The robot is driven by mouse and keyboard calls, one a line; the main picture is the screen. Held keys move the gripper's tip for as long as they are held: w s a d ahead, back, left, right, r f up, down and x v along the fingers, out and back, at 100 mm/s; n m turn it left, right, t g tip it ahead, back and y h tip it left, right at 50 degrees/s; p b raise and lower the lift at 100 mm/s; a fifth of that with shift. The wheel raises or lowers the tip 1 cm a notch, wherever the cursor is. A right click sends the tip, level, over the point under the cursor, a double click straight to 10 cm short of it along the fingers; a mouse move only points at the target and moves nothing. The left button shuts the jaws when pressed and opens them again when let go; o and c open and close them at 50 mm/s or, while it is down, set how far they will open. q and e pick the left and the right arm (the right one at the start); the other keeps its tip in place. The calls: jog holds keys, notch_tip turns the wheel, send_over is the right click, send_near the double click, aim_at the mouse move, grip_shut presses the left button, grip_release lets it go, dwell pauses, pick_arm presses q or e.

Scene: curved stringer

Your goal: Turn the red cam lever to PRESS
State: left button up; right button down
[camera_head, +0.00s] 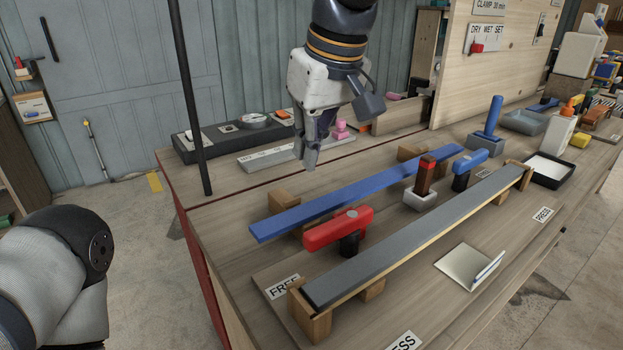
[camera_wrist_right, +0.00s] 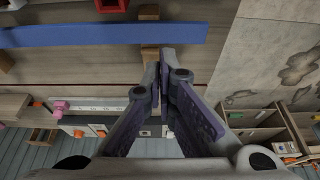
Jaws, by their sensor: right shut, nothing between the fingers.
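The red cam lever (camera_head: 335,230) sits on a black post (camera_head: 350,244) at the near left end of a long grey-topped strip (camera_head: 420,236). Its handle points left, above the FREE label (camera_head: 283,287). A label ending in "ESS" (camera_head: 403,342) is cut off at the bottom edge. My right gripper (camera_head: 310,166) hangs pointing down behind the blue bar, up and left of the red lever and apart from it. Its fingers are shut and empty, also in the right wrist view (camera_wrist_right: 166,65). My left arm shows at the left; its gripper is out of frame.
A blue bar (camera_head: 350,195) on wooden blocks lies behind the red lever. A blue lever (camera_head: 470,167), a cup with a red-topped block (camera_head: 421,196) and a blue upright handle (camera_head: 489,118) stand farther right. A metal plate (camera_head: 468,266) lies in front of the strip.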

aim_at(340, 227)
jog(key=x, duration=0.6)
jog(key=s+x, duration=0.1)
jog(key=x, duration=0.2)
jog(key=shift+f, duration=0.3)
jog(key=s+d, duration=0.2)
jog(key=shift+s+p, duration=0.4)
pick_arm(q)
jog(key=shift+w+r+t, duration=0.3)
jog(key=shift+r, duration=0.25)
